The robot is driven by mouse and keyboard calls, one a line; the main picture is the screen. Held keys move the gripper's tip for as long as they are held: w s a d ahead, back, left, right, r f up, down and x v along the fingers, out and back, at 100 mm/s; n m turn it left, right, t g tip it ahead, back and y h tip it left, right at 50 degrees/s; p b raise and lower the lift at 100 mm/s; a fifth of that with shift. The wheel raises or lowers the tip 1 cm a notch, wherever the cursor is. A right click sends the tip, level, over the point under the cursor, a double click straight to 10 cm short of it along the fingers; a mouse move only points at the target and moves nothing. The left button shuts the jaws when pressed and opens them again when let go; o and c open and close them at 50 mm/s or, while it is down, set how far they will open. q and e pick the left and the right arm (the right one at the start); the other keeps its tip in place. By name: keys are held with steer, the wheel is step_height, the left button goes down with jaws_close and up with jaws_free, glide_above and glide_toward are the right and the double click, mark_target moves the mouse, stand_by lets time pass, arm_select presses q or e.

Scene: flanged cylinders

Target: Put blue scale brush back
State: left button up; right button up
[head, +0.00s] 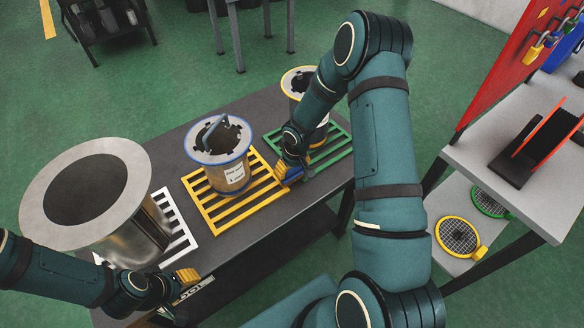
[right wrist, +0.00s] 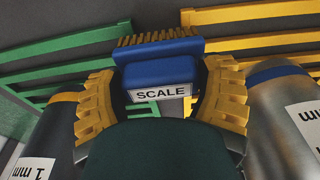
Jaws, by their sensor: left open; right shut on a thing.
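The blue scale brush (right wrist: 160,72) fills the middle of the right wrist view, with a white SCALE label and tan bristles along its far edge. My right gripper (right wrist: 160,100) is shut on it, one yellow finger on each side. In the head view, the brush (head: 293,175) is a small blue patch at my right gripper (head: 288,173), mostly hidden by the gripper. It is beside the blue-rimmed cylinder, near the green and yellow racks. My left gripper (head: 180,288) is open at the table's front left, beside the large flanged cylinder.
The dark table (head: 172,140) holds a large flanged cylinder (head: 125,180) by a white rack (head: 180,225), a blue-rimmed cylinder (head: 228,178) on a yellow rack (head: 245,212), and a yellow-rimmed cylinder (head: 290,82) by a green rack (head: 340,150). A grey shelf (head: 480,160) with sieves stands right.

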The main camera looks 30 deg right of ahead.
steer(key=shift+f+b, duration=0.4)
steer(key=shift+b, duration=0.05)
steer(key=shift+f, duration=0.2)
steer(key=o, duration=1.2)
steer(key=shift+r, duration=0.15)
